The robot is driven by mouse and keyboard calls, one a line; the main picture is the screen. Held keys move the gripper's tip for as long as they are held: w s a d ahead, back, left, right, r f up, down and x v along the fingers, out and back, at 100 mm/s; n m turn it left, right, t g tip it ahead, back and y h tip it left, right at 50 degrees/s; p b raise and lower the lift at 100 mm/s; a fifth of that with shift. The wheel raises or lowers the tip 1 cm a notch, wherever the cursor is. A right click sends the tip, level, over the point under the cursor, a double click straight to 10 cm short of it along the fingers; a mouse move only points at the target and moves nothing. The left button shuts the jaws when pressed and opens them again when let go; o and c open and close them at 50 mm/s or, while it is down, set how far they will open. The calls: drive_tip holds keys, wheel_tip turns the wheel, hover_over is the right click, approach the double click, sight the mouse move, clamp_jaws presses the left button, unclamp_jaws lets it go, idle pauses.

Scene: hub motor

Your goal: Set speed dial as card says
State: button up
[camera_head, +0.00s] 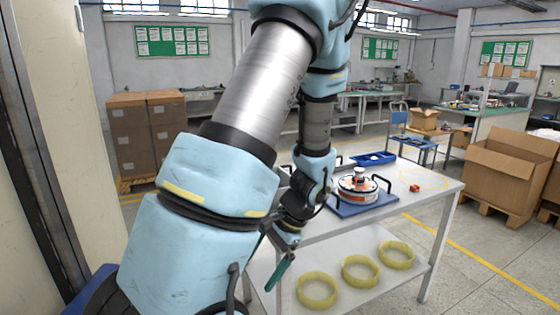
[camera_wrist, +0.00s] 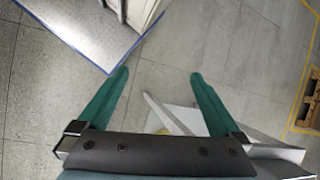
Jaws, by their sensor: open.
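The hub motor (camera_head: 357,190), a round white and orange unit with a dark and red top, sits on a blue tray (camera_head: 345,210) on the white table. I cannot make out a speed dial or a card with a setting in either view. My gripper (camera_head: 279,272) hangs by the table's left front edge, left of and lower than the motor, with its green fingers pointing down. In the wrist view my gripper (camera_wrist: 158,74) has its two green fingers wide apart with nothing between them, over bare floor. My arm covers much of the middle of the head view.
The table (camera_head: 440,190) also bears a blue bin (camera_head: 374,158) and a small red-orange part (camera_head: 415,188). Its lower shelf (camera_head: 395,284) holds yellow rings (camera_head: 361,271). Cardboard boxes (camera_head: 497,170) stand at right. A blue-edged mat (camera_wrist: 85,25) lies at upper left in the wrist view.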

drive_tip(key=r+n+h, duration=0.2)
drive_tip(key=r+n, duration=0.1)
drive_tip(key=a+r+n+t+h, duration=0.1)
drive_tip(key=r+n, duration=0.1)
drive_tip(key=r, duration=0.1)
drive_tip(key=s+a+r+n+t+h, duration=0.1)
drive_tip(key=r+n+h, duration=0.1)
drive_tip(key=r+n, duration=0.1)
drive_tip(key=shift+a+r+n+h, duration=0.15)
drive_tip(key=shift+r+n+h, duration=0.15)
drive_tip(key=shift+r, duration=0.2)
drive_tip(key=shift+a+r, duration=0.1)
drive_tip(key=shift+r, duration=0.05)
drive_tip(key=shift+c, duration=2.1)
